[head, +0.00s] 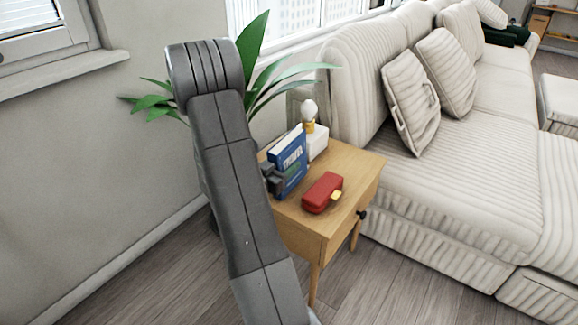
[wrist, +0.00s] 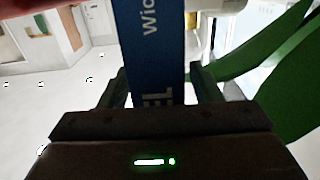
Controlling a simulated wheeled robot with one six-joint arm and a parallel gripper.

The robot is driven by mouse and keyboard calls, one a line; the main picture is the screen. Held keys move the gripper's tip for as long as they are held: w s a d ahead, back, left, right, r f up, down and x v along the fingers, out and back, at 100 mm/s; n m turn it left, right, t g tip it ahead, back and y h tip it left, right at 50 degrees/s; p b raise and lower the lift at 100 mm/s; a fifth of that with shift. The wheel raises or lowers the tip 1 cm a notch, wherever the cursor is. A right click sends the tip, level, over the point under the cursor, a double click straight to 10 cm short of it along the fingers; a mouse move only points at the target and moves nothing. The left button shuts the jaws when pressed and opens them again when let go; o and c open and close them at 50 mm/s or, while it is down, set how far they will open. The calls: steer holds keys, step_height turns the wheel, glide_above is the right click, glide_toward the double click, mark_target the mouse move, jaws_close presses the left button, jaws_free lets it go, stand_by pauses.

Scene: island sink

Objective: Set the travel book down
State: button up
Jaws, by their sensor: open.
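The blue travel book (head: 291,162) stands upright on the wooden side table (head: 345,166), with its cover facing the front right. My gripper (head: 273,178) is at the book's left edge, partly hidden by my arm. In the wrist view the book's blue spine (wrist: 150,45) lies between the two fingers of my gripper (wrist: 158,80). The jaws are open around the book, and a gap shows at the right finger. The book's bottom edge is partly hidden in the head view.
A red case (head: 322,192) with a yellow clasp lies in front of the book. A white box-like object (head: 316,141) and a small lamp-like object (head: 309,109) stand behind it. A plant (head: 252,62) is behind my arm. A cream sofa (head: 450,160) borders the table's right side.

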steer(key=shift+w+d, duration=0.25)
steer(key=shift+w, duration=0.1)
steer(key=shift+c, duration=0.5)
jaws_close()
